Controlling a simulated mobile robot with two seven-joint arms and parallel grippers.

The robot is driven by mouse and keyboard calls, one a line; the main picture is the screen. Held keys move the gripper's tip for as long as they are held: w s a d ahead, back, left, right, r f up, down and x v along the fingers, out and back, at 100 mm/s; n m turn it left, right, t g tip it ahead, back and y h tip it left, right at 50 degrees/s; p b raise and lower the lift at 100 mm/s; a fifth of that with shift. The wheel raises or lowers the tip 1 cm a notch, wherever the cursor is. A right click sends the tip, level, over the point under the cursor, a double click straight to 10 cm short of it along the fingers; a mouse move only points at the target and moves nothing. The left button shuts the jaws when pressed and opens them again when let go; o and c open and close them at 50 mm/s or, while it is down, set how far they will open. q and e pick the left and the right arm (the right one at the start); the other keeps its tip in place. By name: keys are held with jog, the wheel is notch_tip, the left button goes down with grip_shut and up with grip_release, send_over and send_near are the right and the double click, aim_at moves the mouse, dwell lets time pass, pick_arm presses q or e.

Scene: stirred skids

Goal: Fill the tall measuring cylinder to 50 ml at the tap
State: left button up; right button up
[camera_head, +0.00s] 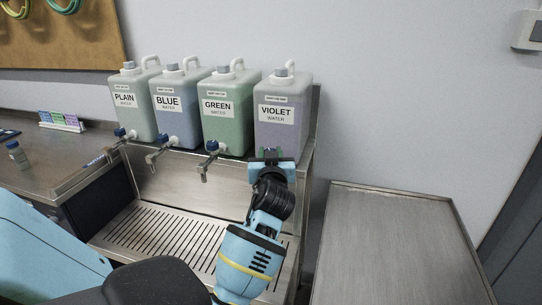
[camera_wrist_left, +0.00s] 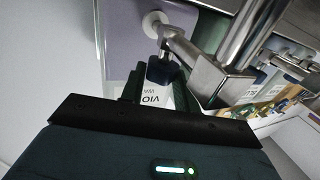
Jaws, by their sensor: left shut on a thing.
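My left gripper (camera_head: 271,155) reaches up to the front of the violet water container (camera_head: 290,133), at the right end of the row. It is shut on the dark blue tap knob (camera_wrist_left: 162,70) of that container. The left wrist view shows the knob at the fingers, with the metal tap body (camera_wrist_left: 185,47) beside it and part of the violet label behind. In the head view the arm and gripper hide this tap. I cannot make out the tall measuring cylinder in either view. My right gripper is not in view.
Plain (camera_head: 142,115), blue (camera_head: 176,122) and green (camera_head: 232,125) water containers stand left of the violet one, with taps over a slotted metal drain tray (camera_head: 165,232). A small capped bottle (camera_head: 17,156) stands on the left counter. The right metal table (camera_head: 390,250) is bare.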

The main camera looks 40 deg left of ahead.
pick_arm(q)
jog(key=shift+f, duration=0.1)
jog(key=o, duration=1)
jog(key=shift+b+v, duration=0.4)
jog(key=shift+v, duration=3.55)
